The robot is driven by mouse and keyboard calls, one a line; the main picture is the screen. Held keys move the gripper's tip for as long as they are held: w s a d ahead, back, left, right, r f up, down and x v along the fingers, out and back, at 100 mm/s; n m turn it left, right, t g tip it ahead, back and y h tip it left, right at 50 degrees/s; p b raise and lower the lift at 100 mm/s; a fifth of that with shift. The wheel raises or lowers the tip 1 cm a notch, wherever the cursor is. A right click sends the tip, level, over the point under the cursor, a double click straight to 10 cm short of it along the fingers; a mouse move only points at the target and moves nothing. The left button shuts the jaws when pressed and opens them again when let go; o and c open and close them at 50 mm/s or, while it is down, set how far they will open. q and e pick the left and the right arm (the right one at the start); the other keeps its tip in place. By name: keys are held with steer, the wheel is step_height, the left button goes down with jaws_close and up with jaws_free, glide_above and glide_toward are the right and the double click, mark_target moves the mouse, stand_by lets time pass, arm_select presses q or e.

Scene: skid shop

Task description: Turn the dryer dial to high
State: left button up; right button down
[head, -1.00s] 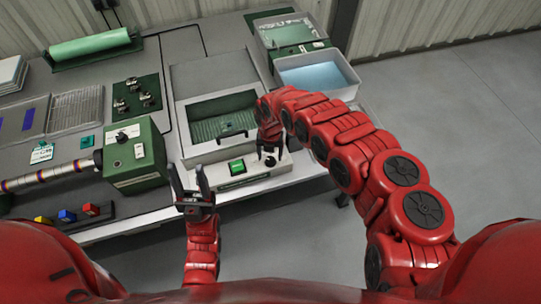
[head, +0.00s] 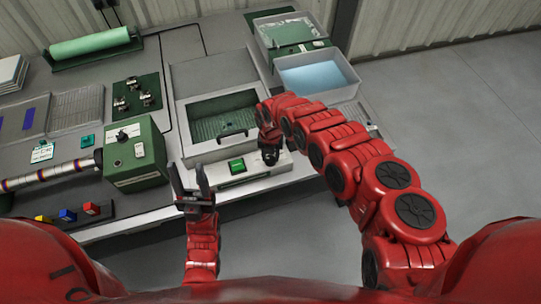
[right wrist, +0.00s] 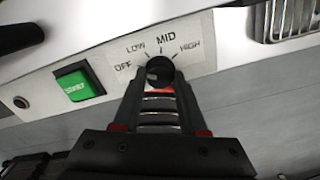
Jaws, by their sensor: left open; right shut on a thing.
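The dryer (head: 205,180) has a pale front panel with a green start button (head: 237,166), which also shows in the right wrist view (right wrist: 78,84). The dark round dial (right wrist: 160,68) sits right of that button, under the labels OFF, LOW, MID and HIGH. My right gripper (right wrist: 158,86) is shut on the dial, its fingers covering the dial's lower part. I cannot tell which label the dial points to. In the head view my right gripper (head: 269,152) hides the dial. My left gripper (head: 190,184) is open and empty, in front of the bench edge.
A green control box (head: 134,160) stands left of the dryer. A tray with blue contents (head: 345,90) lies behind my right arm. The floor to the right is clear.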

stand_by(0.3)
steer(key=shift+w+d+m+b, duration=0.1)
steer(key=shift+m+b, duration=0.8)
steer(key=shift+f+m+b, duration=0.1)
steer(key=shift+m+b, duration=0.35)
steer(key=shift+m, duration=0.45)
steer(key=m+b, duration=0.1)
steer(key=m, duration=0.4)
steer(key=m+b, duration=0.1)
steer(key=m, duration=0.3)
steer(key=m+b, duration=0.1)
steer(key=m, duration=0.3)
steer(key=shift+m, duration=0.3)
steer(key=m, duration=0.2)
steer(key=shift+m, duration=0.3)
steer(key=shift+m+b, duration=0.75)
steer(key=shift+m, duration=1.25)
